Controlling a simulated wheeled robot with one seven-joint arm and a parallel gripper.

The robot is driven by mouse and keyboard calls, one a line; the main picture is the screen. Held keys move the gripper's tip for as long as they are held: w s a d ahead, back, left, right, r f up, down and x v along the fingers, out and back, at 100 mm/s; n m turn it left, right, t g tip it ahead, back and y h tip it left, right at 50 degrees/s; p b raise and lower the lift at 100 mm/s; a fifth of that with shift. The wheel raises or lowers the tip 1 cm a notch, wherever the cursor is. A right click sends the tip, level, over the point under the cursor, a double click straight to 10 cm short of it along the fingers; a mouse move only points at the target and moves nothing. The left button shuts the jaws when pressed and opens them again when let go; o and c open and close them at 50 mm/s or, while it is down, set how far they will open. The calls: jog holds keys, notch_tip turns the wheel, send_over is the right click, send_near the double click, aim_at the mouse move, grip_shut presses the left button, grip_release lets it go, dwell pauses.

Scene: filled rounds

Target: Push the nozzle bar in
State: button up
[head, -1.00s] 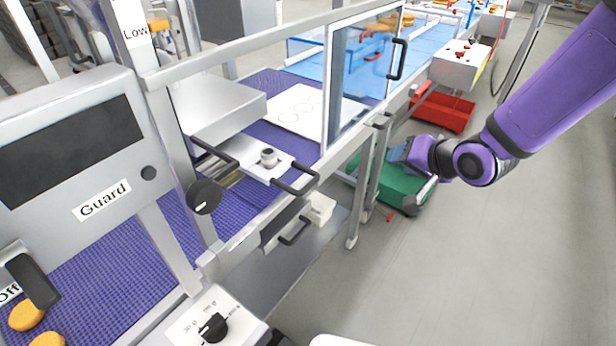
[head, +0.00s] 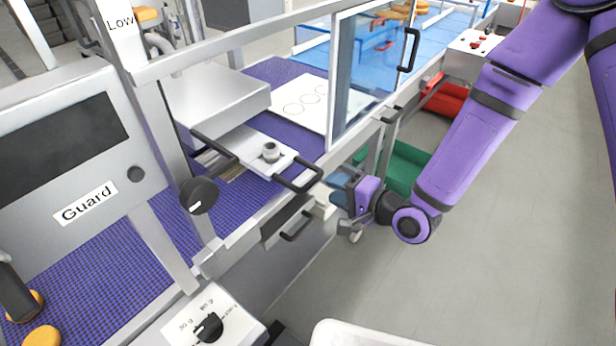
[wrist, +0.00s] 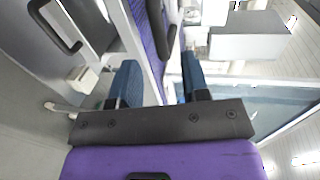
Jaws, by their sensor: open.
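The nozzle bar (head: 245,142) is a pale metal plate with a round knob and a black handle at each end. It sticks out from under a grey housing (head: 215,100) above the purple belt. Its near handle (head: 298,178) juts past the machine's front rail. My gripper (head: 333,190) is open and empty, just right of and slightly below that handle, apparently apart from it. In the wrist view its two blue fingers (wrist: 160,72) point towards a dark handle (wrist: 160,30), which looks like the bar's near handle. Contact cannot be told.
A clear guard door (head: 360,75) with a black handle stands right of the bar. A drawer handle (head: 297,225) lies below the rail. A dial (head: 200,195) sits left of the bar. Green (head: 405,165) and red (head: 447,98) crates stand on the floor. Floor at right is clear.

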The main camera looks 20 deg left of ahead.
jog(key=x, duration=0.8)
jog(key=shift+a, duration=0.3)
jog(key=shift+w, duration=0.15)
grip_shut()
